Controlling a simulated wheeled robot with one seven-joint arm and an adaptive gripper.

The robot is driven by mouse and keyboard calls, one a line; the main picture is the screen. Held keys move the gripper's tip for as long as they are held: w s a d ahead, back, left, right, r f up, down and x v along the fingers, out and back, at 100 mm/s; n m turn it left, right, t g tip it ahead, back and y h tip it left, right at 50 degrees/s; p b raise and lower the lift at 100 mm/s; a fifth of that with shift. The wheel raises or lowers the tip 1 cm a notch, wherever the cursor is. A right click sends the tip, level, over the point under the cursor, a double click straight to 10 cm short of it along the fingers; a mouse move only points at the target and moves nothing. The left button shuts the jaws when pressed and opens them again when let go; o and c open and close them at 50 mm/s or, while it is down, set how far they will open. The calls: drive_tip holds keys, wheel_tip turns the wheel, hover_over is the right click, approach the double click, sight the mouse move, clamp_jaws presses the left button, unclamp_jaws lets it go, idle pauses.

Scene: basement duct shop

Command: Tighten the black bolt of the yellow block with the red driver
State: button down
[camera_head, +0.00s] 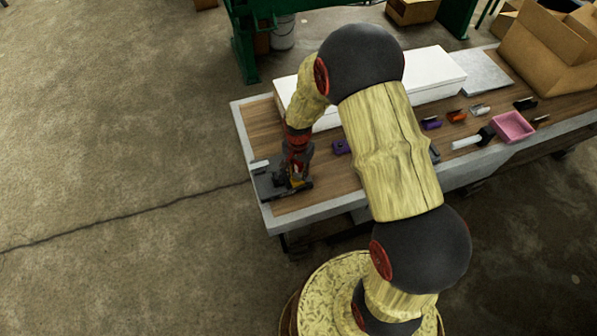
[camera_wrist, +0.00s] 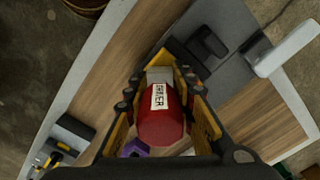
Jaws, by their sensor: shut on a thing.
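The red driver (camera_wrist: 161,124) is between the fingers of my gripper (camera_wrist: 161,78) in the wrist view, with a white label on its handle. My gripper is shut on it. Its tip is hidden behind the handle and fingers. In the head view my gripper (camera_head: 296,178) is low over the near left end of the bench, at a dark grey plate (camera_head: 265,185). I cannot make out the yellow block or its black bolt clearly. A small dark object with yellow parts (camera_wrist: 62,148) lies at lower left in the wrist view; I cannot tell what it is.
The plate (camera_wrist: 237,73) bears a black piece (camera_wrist: 207,42) and a white bar (camera_wrist: 290,46). A long white box (camera_head: 430,72), pink bin (camera_head: 513,127) and cardboard box (camera_head: 545,50) stand farther right.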

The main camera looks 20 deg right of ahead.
drive_tip(key=shift+m, duration=0.5)
drive_tip(key=shift+m, duration=1.8)
drive_tip(key=m, duration=0.3)
drive_tip(key=shift+w, duration=0.1)
